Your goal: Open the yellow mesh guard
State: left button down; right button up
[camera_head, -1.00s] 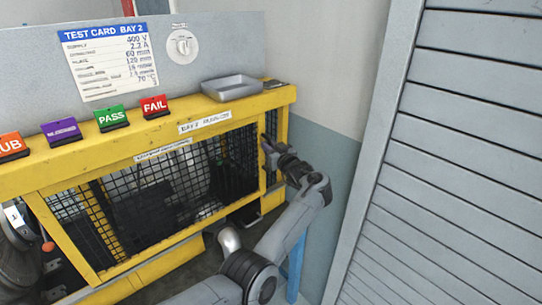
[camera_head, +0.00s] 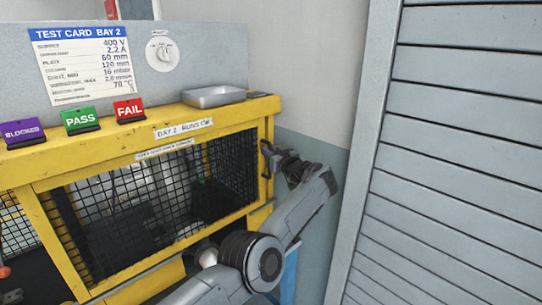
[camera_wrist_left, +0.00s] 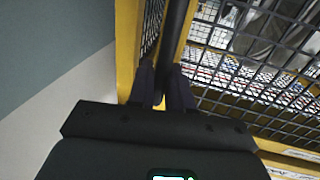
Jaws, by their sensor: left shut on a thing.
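The yellow mesh guard (camera_head: 150,205) has a yellow frame and black wire mesh, and covers the front of the yellow bench. It looks closed in the head view; a small gap would be hard to see. Its mesh fills the right of the left wrist view (camera_wrist_left: 270,72). My left gripper (camera_head: 268,153) is at the guard's right edge. In the left wrist view, its two dark fingers (camera_wrist_left: 162,88) are shut around a dark handle bar (camera_wrist_left: 178,32) that runs along the yellow edge. My right gripper is out of view.
A grey tray (camera_head: 214,97) and the red FAIL (camera_head: 129,108), green PASS (camera_head: 80,119) and purple BLOCKED (camera_head: 21,132) signs stand on the yellow top beam. A grey slatted shutter (camera_head: 455,160) stands at the right. Some room shows between it and my left arm.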

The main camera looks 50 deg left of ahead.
pick_arm(q)
jog(key=c, duration=1.2)
grip_release()
jog(key=shift+a, duration=0.1)
jog(key=shift+s+d+p, duration=0.2)
jog(key=shift+d+p, duration=0.1)
jog(key=shift+d, duration=1.5)
jog(key=shift+s+d+p, duration=0.2)
jog(key=shift+d+p, duration=0.1)
jog(key=shift+d, duration=1.5)
jog(key=shift+s+d+p, duration=0.2)
jog(key=shift+d+p, duration=0.1)
jog(key=shift+d, duration=1.5)
